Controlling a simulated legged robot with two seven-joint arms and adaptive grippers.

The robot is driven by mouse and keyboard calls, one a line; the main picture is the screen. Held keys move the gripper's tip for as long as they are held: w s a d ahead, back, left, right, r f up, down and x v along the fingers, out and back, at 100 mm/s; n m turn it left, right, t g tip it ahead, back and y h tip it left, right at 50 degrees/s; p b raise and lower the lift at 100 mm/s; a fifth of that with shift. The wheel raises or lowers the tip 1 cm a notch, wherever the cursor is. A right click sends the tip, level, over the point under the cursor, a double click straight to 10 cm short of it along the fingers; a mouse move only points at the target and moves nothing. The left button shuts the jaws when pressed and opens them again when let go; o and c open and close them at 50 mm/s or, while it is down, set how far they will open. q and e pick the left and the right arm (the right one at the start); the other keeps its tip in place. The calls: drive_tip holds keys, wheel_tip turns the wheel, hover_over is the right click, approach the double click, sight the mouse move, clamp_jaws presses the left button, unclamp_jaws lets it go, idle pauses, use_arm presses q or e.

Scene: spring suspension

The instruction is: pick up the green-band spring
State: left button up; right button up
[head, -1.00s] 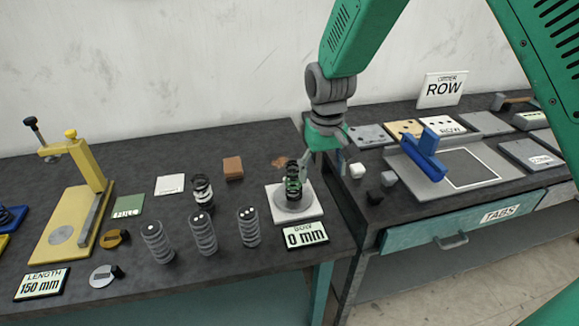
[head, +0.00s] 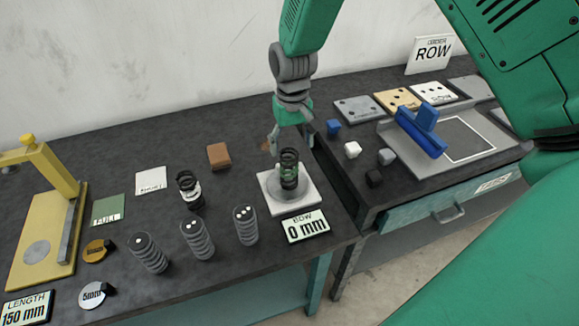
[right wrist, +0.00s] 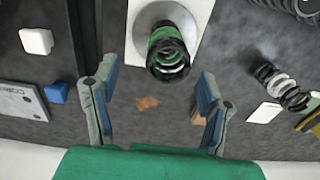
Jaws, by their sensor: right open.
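The green-band spring (head: 289,172) stands upright on a grey disc on a white square plate (head: 308,198), by the "BOW 0 mm" display (head: 306,226). It has dark coils and a green band. My right gripper (head: 290,140) is just behind the spring, open and pointing down; the spring partly hides the fingers. In the right wrist view the spring (right wrist: 168,48) lies ahead of the two open fingers (right wrist: 152,84), roughly centred between them. The fingers appear apart from it. My left gripper is not in view.
Several grey springs (head: 197,240) stand left of the plate, with a black-and-white one (head: 189,190) behind them. A brown block (head: 219,156) lies behind left. A yellow gauge (head: 58,180) stands at far left. The right bench holds small cubes (head: 352,149) and a blue-handled tool (head: 420,130).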

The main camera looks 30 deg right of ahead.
sight(289, 161)
drive_tip(key=shift+f, duration=0.35)
drive_tip(key=f, duration=0.2)
drive_tip(key=a+f+p, duration=0.1)
drive_tip(key=f, duration=0.1)
drive_tip(key=shift+a+f, duration=0.2)
drive_tip(key=shift+f, duration=0.2)
drive_tip(key=shift+d, duration=0.25)
drive_tip(key=shift+s+d, duration=0.1)
drive_tip(key=shift+d, duration=0.1)
drive_tip(key=c, duration=1.4)
drive_tip(key=shift+a, duration=0.15)
